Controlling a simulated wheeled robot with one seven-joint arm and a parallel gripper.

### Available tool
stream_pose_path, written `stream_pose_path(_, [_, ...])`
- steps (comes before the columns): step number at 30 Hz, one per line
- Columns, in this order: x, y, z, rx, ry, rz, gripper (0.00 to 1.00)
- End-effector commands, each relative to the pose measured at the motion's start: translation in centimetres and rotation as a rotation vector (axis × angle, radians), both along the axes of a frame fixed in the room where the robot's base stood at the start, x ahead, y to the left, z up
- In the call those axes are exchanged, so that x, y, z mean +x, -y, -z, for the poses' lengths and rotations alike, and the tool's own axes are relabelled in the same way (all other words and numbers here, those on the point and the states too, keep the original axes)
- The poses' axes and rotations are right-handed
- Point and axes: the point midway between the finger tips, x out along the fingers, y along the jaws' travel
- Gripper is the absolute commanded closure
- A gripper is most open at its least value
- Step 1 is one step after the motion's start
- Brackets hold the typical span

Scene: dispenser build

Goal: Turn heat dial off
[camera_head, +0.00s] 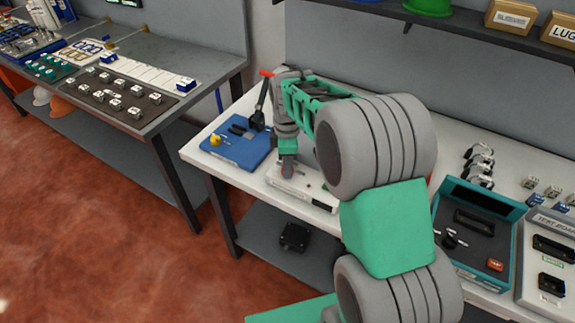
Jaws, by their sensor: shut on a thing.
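A long white device (318,201) with a dark strip along its front lies on the white table. My gripper (287,170) points down at its left end and touches it or is very close. The fingers are small in the picture and shut on a small part there, which I take for the heat dial. They cover it, so its face and setting cannot be read. My arm hides the area to the right of the device.
A blue mat (236,152) with a yellow piece and dark parts lies left of the device. A black lever (258,107) with a red tip stands behind it. A teal case (479,230) lies to the right. A shelf with boxes (510,17) hangs above.

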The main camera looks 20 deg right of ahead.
Motion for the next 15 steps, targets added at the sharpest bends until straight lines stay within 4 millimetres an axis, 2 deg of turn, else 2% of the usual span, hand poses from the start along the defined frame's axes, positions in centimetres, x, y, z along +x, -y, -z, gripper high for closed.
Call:
stream_pose_path(6, [0.05,-0.01,-0.05,0.001,0.002,-0.138,1.0])
stream_pose_path(15, [0.08,-0.01,-0.09,-0.001,0.003,-0.234,1.0])
